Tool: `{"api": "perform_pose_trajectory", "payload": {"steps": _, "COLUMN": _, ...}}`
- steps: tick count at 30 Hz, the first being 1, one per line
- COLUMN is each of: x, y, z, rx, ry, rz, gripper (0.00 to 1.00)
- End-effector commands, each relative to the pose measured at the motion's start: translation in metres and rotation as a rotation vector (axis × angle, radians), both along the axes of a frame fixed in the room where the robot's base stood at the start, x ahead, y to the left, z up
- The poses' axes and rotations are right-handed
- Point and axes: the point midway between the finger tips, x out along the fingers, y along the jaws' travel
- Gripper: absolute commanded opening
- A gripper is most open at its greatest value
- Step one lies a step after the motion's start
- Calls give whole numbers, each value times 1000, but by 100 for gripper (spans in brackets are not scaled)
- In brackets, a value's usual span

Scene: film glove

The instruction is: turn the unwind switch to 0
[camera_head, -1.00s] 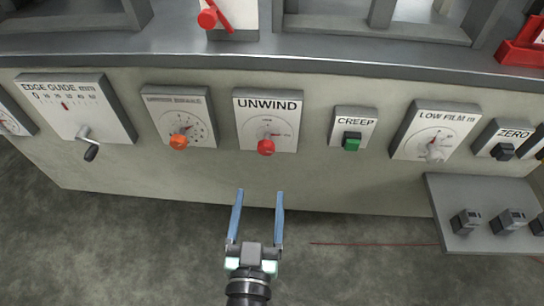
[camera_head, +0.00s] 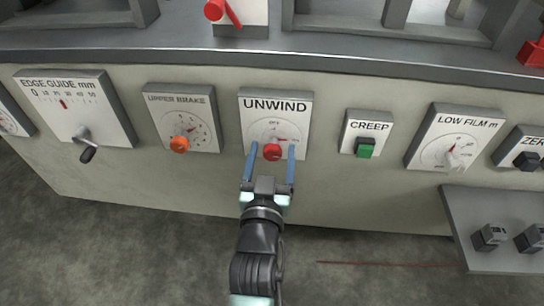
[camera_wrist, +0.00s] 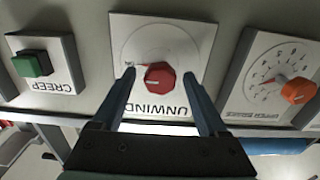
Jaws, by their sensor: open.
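The unwind switch is a red knob (camera_head: 272,152) on a white plate (camera_head: 297,102) labelled UNWIND, on the front of the grey panel. It also shows in the wrist view (camera_wrist: 160,78), where the picture is upside down. A small red pointer shows beside the knob; the position it marks is too small to read surely. My gripper (camera_head: 271,149) is open, with one blue finger on each side of the knob. In the wrist view my gripper (camera_wrist: 158,73) has its fingertips on both sides of the knob, with visible gaps. The knob is not gripped.
The upper brake plate with its orange knob (camera_head: 179,145) is to the left. The creep plate with its green button (camera_head: 365,147) is to the right. Further right is the low film dial (camera_head: 453,152). A grey shelf (camera_head: 470,215) juts out at lower right.

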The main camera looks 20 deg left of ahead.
Motion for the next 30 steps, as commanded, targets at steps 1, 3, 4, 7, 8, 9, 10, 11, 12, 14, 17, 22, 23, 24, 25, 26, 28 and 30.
{"api": "perform_pose_trajectory", "payload": {"steps": 1, "x": 2, "y": 1, "z": 0, "rx": 0, "ry": 0, "rz": 0, "gripper": 76}}
{"api": "perform_pose_trajectory", "payload": {"steps": 3, "x": 2, "y": 1, "z": 0, "rx": 0, "ry": 0, "rz": 0, "gripper": 76}}
{"api": "perform_pose_trajectory", "payload": {"steps": 4, "x": 2, "y": 1, "z": 0, "rx": 0, "ry": 0, "rz": 0, "gripper": 76}}
{"api": "perform_pose_trajectory", "payload": {"steps": 7, "x": 2, "y": 1, "z": 0, "rx": 0, "ry": 0, "rz": 0, "gripper": 76}}
{"api": "perform_pose_trajectory", "payload": {"steps": 8, "x": 2, "y": 1, "z": 0, "rx": 0, "ry": 0, "rz": 0, "gripper": 76}}
{"api": "perform_pose_trajectory", "payload": {"steps": 9, "x": 2, "y": 1, "z": 0, "rx": 0, "ry": 0, "rz": 0, "gripper": 76}}
{"api": "perform_pose_trajectory", "payload": {"steps": 10, "x": 2, "y": 1, "z": 0, "rx": 0, "ry": 0, "rz": 0, "gripper": 73}}
{"api": "perform_pose_trajectory", "payload": {"steps": 11, "x": 2, "y": 1, "z": 0, "rx": -1, "ry": 0, "rz": 0, "gripper": 67}}
{"api": "perform_pose_trajectory", "payload": {"steps": 12, "x": 2, "y": 1, "z": 0, "rx": -1, "ry": 0, "rz": 0, "gripper": 60}}
{"api": "perform_pose_trajectory", "payload": {"steps": 14, "x": 2, "y": 1, "z": 0, "rx": -1, "ry": 0, "rz": 0, "gripper": 49}}
{"api": "perform_pose_trajectory", "payload": {"steps": 17, "x": 2, "y": 1, "z": 0, "rx": -1, "ry": 0, "rz": 0, "gripper": 31}}
{"api": "perform_pose_trajectory", "payload": {"steps": 22, "x": 2, "y": 1, "z": 0, "rx": -1, "ry": 0, "rz": 0, "gripper": 1}}
{"api": "perform_pose_trajectory", "payload": {"steps": 23, "x": 2, "y": 0, "z": 0, "rx": -1, "ry": 0, "rz": 0, "gripper": 0}}
{"api": "perform_pose_trajectory", "payload": {"steps": 24, "x": 2, "y": 0, "z": 0, "rx": -1, "ry": 0, "rz": 0, "gripper": 0}}
{"api": "perform_pose_trajectory", "payload": {"steps": 25, "x": 2, "y": 0, "z": 0, "rx": -1, "ry": 0, "rz": 0, "gripper": 0}}
{"api": "perform_pose_trajectory", "payload": {"steps": 26, "x": 2, "y": 0, "z": 0, "rx": -2, "ry": -1, "rz": 0, "gripper": 0}}
{"api": "perform_pose_trajectory", "payload": {"steps": 28, "x": 2, "y": 0, "z": 1, "rx": -6, "ry": -2, "rz": 0, "gripper": 0}}
{"api": "perform_pose_trajectory", "payload": {"steps": 30, "x": 2, "y": 0, "z": 1, "rx": -16, "ry": -3, "rz": 0, "gripper": 0}}
